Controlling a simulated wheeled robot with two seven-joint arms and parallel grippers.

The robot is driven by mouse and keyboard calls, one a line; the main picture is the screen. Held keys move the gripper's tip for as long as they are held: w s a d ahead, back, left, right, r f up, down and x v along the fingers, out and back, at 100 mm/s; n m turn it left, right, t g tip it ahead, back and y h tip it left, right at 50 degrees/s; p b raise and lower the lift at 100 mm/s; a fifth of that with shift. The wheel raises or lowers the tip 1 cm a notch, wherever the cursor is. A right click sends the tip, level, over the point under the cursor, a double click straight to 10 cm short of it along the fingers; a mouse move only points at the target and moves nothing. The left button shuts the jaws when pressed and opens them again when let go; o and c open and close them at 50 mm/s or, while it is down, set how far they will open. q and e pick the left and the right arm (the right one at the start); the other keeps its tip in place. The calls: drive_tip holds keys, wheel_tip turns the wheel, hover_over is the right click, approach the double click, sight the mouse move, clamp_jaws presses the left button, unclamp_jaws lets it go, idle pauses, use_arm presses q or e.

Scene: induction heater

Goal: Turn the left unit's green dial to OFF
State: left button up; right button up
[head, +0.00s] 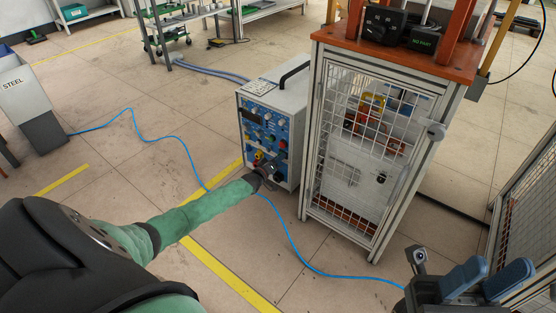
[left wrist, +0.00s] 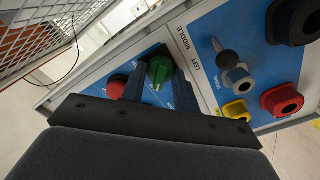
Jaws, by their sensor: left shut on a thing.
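The green dial (left wrist: 159,70) shows in the left wrist view on a blue panel marked LEFT and MIDDLE. My left gripper (left wrist: 156,84) is shut on it, with one finger on each side. In the head view my left gripper (head: 264,178) reaches the lower front of the grey control unit (head: 264,112) and hides the dial there. I cannot read which mark the dial points to. My right gripper (head: 487,280) is at the lower right of the head view, its blue fingers apart and empty.
A red button (left wrist: 117,87) sits close beside the left finger. Black, yellow and red sockets (left wrist: 282,99) lie to the right on the panel. A mesh-sided cabinet (head: 370,145) stands right of the unit. A blue cable (head: 292,240) crosses the floor.

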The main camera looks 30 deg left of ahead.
use_arm(q)
drive_tip(key=o, duration=1)
drive_tip(key=shift+c, duration=0.2)
drive_tip(key=shift+s, duration=0.1)
drive_tip(key=s+p, duration=0.2)
drive_tip(key=s, duration=0.5)
drive_tip(key=shift+s+a, duration=0.3)
drive_tip(key=shift+a, duration=0.05)
